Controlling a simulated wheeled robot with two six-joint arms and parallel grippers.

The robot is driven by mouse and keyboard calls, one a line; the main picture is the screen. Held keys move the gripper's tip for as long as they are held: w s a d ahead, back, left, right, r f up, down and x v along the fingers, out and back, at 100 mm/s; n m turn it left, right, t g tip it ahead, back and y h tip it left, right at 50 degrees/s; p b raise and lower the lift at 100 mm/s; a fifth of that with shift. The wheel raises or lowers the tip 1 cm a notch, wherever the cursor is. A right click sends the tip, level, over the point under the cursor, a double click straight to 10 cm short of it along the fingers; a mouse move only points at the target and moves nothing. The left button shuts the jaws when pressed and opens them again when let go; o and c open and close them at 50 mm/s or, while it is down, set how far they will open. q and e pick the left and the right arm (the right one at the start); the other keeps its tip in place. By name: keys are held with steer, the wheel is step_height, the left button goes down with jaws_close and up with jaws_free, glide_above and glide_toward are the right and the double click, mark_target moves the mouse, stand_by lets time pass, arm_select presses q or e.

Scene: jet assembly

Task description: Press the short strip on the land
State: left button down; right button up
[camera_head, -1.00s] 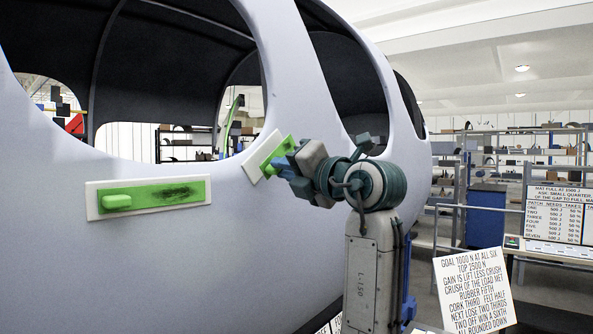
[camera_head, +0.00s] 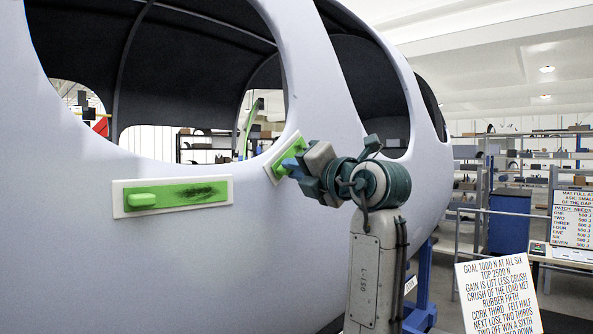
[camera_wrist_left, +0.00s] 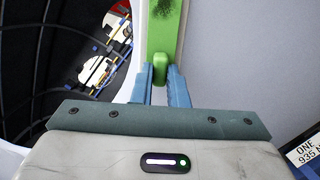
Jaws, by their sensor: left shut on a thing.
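The short strip (camera_head: 289,158), green with a white edge, stands tilted at the rim of the round opening in the pale hull, by the pillar between two openings. My left gripper (camera_head: 291,165) is shut on its green knob. In the left wrist view the blue fingers (camera_wrist_left: 161,86) sit on either side of the green knob (camera_wrist_left: 160,66), and the green face (camera_wrist_left: 163,30) with a dark smudge runs upward. The land is not marked out clearly; whether the strip's back touches the hull I cannot tell. My right gripper is not in view.
A longer green strip (camera_head: 172,196) with a knob and white border lies flat on the hull (camera_head: 90,260) to the left. A white text board (camera_head: 500,292) stands at lower right. Shelves (camera_head: 530,165) and a blue cabinet (camera_head: 508,218) stand behind.

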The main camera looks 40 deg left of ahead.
arm_select(q)
steer(key=shift+a, duration=0.3)
stand_by(0.6)
steer(key=c, duration=1.3)
jaws_free()
steer(key=shift+c, duration=0.2)
steer(key=shift+d, duration=0.1)
